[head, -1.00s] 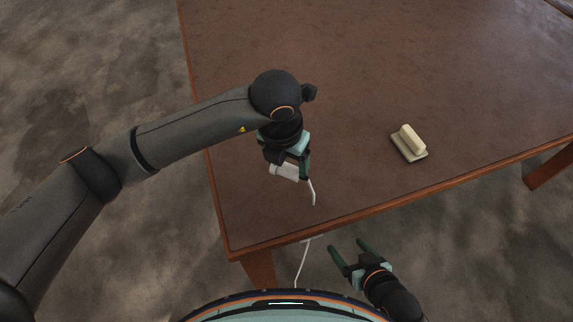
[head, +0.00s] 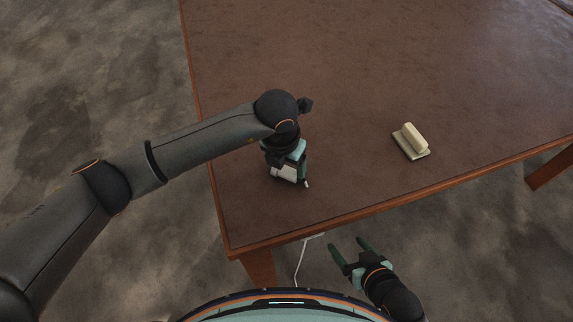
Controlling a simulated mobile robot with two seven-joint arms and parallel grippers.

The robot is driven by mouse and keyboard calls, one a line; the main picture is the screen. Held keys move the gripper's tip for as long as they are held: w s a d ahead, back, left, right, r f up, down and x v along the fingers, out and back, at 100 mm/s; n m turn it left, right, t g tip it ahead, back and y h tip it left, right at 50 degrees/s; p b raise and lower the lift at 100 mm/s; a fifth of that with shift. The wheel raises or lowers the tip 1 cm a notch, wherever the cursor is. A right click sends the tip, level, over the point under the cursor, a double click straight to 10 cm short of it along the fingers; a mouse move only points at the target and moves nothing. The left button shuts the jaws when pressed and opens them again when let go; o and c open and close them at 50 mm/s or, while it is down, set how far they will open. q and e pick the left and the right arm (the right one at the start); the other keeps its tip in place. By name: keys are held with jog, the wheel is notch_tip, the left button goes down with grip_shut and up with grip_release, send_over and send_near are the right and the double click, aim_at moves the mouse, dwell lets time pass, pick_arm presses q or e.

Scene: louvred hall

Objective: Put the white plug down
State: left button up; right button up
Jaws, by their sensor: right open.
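The white plug (head: 285,173) is at my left gripper (head: 291,180), over the front left part of the brown table (head: 330,90). The gripper points down and appears shut on the plug; its fingers partly hide it. I cannot tell whether the plug touches the tabletop. A short white piece of cord (head: 306,184) shows beside the fingertips. More white cord (head: 299,262) hangs below the table's front edge. My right gripper (head: 348,246) is open and empty, in front of the table edge.
A cream block-shaped object with a handle-like top and flat base (head: 411,141) sits on the table to the right. The tabletop around my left gripper is clear. The table's front edge runs between my two grippers.

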aim_at(283, 177)
pick_arm(q)
jog(key=o, duration=0.4)
jog(key=shift+r, duration=0.1)
jog(key=shift+r, duration=0.3)
jog(key=r, duration=0.3)
jog(key=s+r, duration=0.1)
jog(key=r, duration=0.3)
jog(key=a+r+p, duration=0.1)
jog(key=r, duration=0.3)
jog(key=shift+s+r, duration=0.2)
jog(key=shift+s, duration=0.1)
